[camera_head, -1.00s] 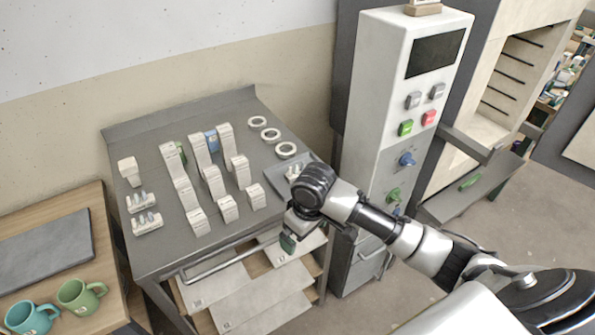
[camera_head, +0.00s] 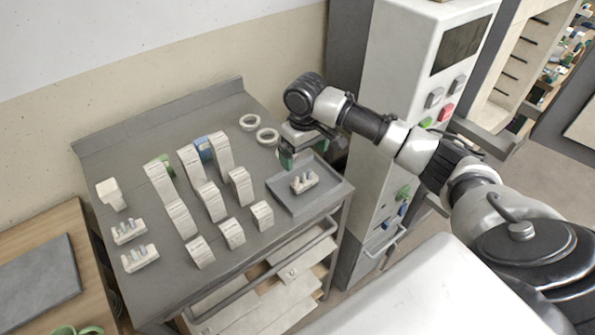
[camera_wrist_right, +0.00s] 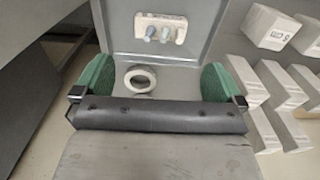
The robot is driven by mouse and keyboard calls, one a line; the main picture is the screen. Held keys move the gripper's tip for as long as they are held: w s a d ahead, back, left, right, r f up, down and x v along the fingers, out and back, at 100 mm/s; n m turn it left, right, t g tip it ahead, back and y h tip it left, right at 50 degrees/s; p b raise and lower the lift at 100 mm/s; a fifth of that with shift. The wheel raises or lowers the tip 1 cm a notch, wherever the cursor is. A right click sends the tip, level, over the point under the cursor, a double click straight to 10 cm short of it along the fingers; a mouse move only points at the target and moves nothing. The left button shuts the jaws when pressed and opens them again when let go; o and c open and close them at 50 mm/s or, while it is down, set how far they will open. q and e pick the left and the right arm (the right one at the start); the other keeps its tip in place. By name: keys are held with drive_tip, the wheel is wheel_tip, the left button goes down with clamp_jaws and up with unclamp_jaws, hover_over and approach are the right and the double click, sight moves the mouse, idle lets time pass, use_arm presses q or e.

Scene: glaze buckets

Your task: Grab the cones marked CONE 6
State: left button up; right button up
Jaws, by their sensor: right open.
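Several white boxes with printed faces stand in rows on the grey table, such as a front one (camera_head: 232,233); their lettering is too small to read for CONE 6. Two white holders with small cones, an upper one (camera_head: 128,232) and a lower one (camera_head: 140,258), sit at the table's left. Another cone holder (camera_head: 304,183) lies in a grey tray (camera_head: 330,190); it also shows in the right wrist view (camera_wrist_right: 161,28). My right gripper (camera_head: 297,157) is open and empty above the table, behind the tray. Its green fingertips (camera_wrist_right: 157,80) are wide apart. My left gripper is out of view.
White rings, one at the back (camera_head: 249,122), lie near the tray; one shows between my fingertips in the wrist view (camera_wrist_right: 140,78), apart from them. A white control cabinet (camera_head: 410,60) stands right of the table. Green mug (camera_head: 76,330) at lower left.

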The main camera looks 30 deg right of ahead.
sight(305, 172)
drive_tip(key=f, duration=0.2)
drive_tip(key=s+f, duration=0.1)
drive_tip(key=f, duration=0.1)
drive_tip(key=shift+p, duration=0.3)
drive_tip(key=shift+w+f, duration=0.1)
drive_tip(key=shift+f, duration=0.25)
wheel_tip(305, 172, down, 4)
drive_tip(key=shift+f+p, duration=0.2)
drive_tip(key=shift+p, duration=0.65)
drive_tip(key=shift+f, duration=0.15)
drive_tip(key=shift+c, duration=0.2)
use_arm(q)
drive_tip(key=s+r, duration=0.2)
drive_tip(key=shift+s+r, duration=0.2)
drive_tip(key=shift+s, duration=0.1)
use_arm(e)
drive_tip(key=c, duration=0.8)
drive_tip(key=shift+w, duration=0.1)
